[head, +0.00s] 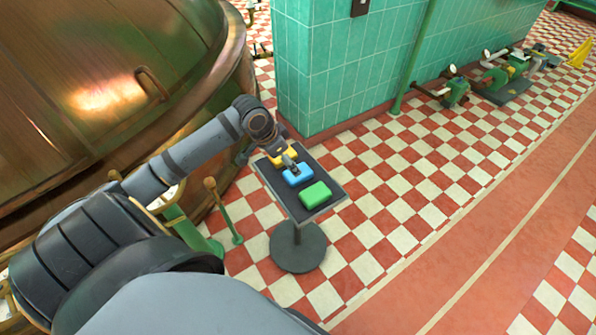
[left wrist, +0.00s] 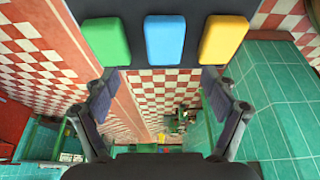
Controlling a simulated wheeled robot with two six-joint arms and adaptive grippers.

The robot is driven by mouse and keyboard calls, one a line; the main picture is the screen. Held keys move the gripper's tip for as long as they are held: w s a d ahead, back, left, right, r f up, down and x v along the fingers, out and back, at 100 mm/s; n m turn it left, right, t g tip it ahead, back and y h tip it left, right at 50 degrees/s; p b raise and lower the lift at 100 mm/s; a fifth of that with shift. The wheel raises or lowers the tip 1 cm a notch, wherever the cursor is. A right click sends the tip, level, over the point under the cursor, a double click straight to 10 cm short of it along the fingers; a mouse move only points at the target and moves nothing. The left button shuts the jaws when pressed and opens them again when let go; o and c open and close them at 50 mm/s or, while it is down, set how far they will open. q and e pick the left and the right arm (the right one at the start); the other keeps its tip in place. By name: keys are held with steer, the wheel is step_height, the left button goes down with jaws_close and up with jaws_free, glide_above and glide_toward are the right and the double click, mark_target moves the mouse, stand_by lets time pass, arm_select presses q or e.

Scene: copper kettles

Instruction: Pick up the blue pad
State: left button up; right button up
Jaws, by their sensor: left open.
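The blue pad (head: 299,178) lies on a small dark-topped stand (head: 276,183), between a yellow pad (head: 279,160) and a green pad (head: 315,194). My left gripper (head: 290,166) is over the stand near the blue and yellow pads and hides part of them. In the left wrist view the blue pad (left wrist: 165,40) is in the middle, with the green pad (left wrist: 106,42) on its left and the yellow pad (left wrist: 223,40) on its right. My left gripper (left wrist: 160,85) is open and empty, its fingers spread wide. My right gripper is not in view.
A large copper kettle (head: 105,85) stands at the left and a green-tiled wall (head: 345,60) behind the stand. A green post (head: 223,208) is left of the stand.

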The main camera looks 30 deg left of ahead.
arm_select(q)
steer(key=b, duration=0.2)
glide_above(292, 176)
step_height(292, 176, down, 4)
steer(key=shift+r, duration=0.1)
steer(key=b+x, duration=0.1)
steer(key=x, duration=0.4)
steer(key=shift+a+b, duration=0.15)
steer(key=shift+b, duration=0.25)
steer(key=shift+w+f, duration=0.1)
steer(key=shift+f, duration=0.15)
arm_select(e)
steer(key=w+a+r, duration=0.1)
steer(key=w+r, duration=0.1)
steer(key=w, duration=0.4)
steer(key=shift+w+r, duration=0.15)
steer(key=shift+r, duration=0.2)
arm_select(q)
steer(key=c, duration=1.1)
steer(key=shift+c, duration=0.2)
